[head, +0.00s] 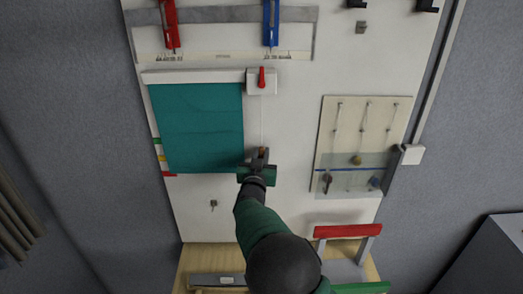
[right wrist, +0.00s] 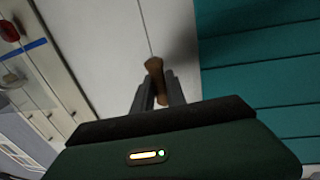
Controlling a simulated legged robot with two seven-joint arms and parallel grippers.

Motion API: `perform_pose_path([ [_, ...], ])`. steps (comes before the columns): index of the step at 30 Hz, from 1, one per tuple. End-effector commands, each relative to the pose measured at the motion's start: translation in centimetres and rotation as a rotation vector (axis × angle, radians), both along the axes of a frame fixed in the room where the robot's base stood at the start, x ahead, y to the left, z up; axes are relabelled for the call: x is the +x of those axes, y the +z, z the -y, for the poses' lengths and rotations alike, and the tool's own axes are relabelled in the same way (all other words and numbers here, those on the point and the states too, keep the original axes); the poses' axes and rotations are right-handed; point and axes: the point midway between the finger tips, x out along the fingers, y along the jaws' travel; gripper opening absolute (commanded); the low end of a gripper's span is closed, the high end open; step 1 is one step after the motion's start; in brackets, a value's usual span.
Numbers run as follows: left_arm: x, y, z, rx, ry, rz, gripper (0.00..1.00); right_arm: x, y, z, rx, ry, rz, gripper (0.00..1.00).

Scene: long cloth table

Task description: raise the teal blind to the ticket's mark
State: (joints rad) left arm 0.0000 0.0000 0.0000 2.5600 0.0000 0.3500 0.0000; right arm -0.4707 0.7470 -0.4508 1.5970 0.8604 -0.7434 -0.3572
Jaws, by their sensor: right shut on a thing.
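The teal blind (head: 200,125) hangs from a white headrail (head: 193,76) on the white board. Its lower edge is near the lowest, red mark of a coloured strip (head: 158,155) on its left. A thin cord (head: 262,118) runs down from a white box with a red lever (head: 262,78). My right gripper (head: 259,158) is shut on a brown wooden pull at the cord's end, just right of the blind's lower corner. The pull (right wrist: 154,67) shows between the fingers in the right wrist view, with the blind (right wrist: 260,80) beside it. I cannot make out a ticket. My left gripper is out of view.
A panel with strings and a clear cover (head: 350,170) is on the board's right side. Red (head: 170,25) and blue (head: 270,22) sliders are above the blind. A wooden table (head: 205,262) and a red-topped frame (head: 347,231) are below.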

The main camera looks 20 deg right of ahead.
Motion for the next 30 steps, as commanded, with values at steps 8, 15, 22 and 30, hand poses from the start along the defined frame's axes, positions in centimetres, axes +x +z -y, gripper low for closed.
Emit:
perform_pose_path([
  [8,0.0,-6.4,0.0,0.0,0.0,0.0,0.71,-0.1,-8.7,-0.1,0.003,0.003,-0.009,0.0],
  [15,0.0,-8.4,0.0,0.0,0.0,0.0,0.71,-0.1,-11.6,-0.1,0.002,0.003,-0.009,0.0],
  [22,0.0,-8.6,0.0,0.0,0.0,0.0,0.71,-0.1,-12.0,-0.2,0.003,0.004,-0.009,0.0],
  [30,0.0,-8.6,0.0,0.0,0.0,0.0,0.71,-0.1,-12.0,-0.2,0.003,0.003,-0.009,0.2],
])
